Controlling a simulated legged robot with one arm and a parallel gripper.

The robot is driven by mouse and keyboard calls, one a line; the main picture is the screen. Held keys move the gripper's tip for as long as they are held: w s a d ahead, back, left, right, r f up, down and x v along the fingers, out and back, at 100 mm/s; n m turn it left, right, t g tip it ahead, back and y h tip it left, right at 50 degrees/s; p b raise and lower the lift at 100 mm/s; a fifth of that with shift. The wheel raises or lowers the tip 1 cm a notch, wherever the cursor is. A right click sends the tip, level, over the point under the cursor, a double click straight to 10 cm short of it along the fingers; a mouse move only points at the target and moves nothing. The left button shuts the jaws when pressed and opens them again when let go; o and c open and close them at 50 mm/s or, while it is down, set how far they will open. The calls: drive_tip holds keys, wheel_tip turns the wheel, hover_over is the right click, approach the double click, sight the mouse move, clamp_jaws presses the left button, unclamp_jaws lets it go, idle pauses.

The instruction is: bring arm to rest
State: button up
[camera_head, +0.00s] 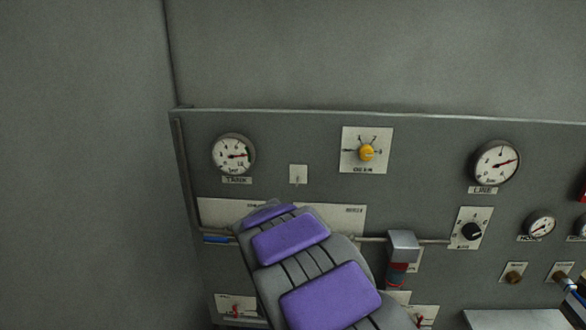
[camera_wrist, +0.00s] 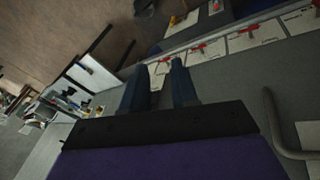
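My arm (camera_head: 318,285), grey with purple pads, rises from the bottom of the head view in front of the control panel (camera_head: 290,120). It covers part of a white plate and the panel behind it. The gripper itself is hidden in the head view. In the wrist view my gripper (camera_wrist: 159,66) shows two dark blue fingers with a clear gap between them. The gap is empty, with a white plate seen beyond it. The fingers look apart from the panel, though the exact distance is unclear.
The panel carries gauges (camera_head: 233,155), a yellow knob (camera_head: 367,152), a black knob (camera_head: 471,231) and a grey block (camera_head: 403,246) right of my arm. Red handles (camera_wrist: 241,28) on white plates line up beyond the fingers. A curved grey pipe (camera_wrist: 277,128) is at the right. Cluttered furniture is at the left.

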drive_tip(key=s+d+r+g, duration=0.1)
drive_tip(key=s+d+r, duration=0.3)
drive_tip(key=s+d, duration=0.3)
drive_tip(key=s+d+r+n+y, duration=0.1)
drive_tip(key=s+d+n+y, duration=0.1)
drive_tip(key=s, duration=1.1)
drive_tip(key=s+d+n+g+y, duration=0.1)
drive_tip(key=s+n+y, duration=0.1)
drive_tip(key=s, duration=1.1)
drive_tip(key=shift+s+d+r+n+g+b, duration=0.3)
drive_tip(key=shift+d+r+n+b, duration=0.1)
drive_tip(key=shift+n, duration=0.4)
